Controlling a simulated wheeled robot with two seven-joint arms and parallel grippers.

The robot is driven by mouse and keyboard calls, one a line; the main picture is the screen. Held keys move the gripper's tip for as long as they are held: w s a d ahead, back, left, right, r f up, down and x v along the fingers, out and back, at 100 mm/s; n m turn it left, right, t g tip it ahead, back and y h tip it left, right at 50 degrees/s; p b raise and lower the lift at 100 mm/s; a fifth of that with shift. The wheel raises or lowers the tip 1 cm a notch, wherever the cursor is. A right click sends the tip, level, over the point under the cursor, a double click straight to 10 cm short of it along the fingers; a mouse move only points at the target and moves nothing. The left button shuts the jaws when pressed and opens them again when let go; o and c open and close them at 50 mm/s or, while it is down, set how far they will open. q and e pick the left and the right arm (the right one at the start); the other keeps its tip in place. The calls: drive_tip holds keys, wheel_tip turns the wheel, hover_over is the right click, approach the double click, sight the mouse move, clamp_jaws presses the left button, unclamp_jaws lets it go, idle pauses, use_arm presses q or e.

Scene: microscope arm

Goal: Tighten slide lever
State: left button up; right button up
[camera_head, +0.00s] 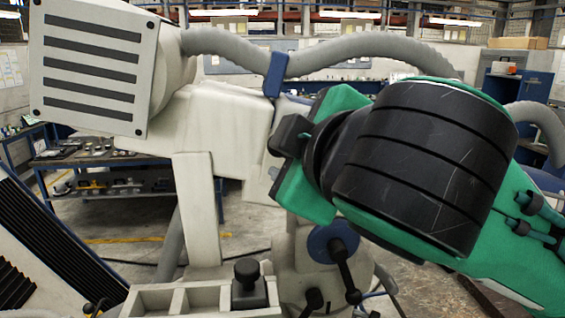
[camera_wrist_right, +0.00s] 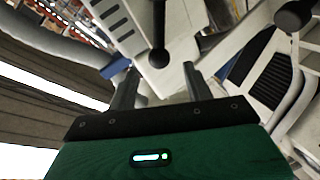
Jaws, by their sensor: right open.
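My right gripper (camera_wrist_right: 160,86) is open in the right wrist view, with its two grey fingers apart. A black ball-ended lever (camera_wrist_right: 158,57) hangs from above, and its ball appears between and beyond the fingertips, with no visible contact. Which lever is the slide lever is not certain. In the head view, a black lever (camera_head: 345,272) sits on a blue round hub (camera_head: 330,241) of the beige microscope (camera_head: 225,125). My green and black right arm covers the right side there and hides the fingertips. My left gripper is not in view.
A second black ball knob (camera_wrist_right: 293,16) is at the upper right of the wrist view. A grey hose (camera_head: 370,46) arches behind my arm. A blue workbench (camera_head: 115,190) stands behind.

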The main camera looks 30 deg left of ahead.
drive_tip(key=b+v, duration=0.2)
drive_tip(key=v, duration=0.5)
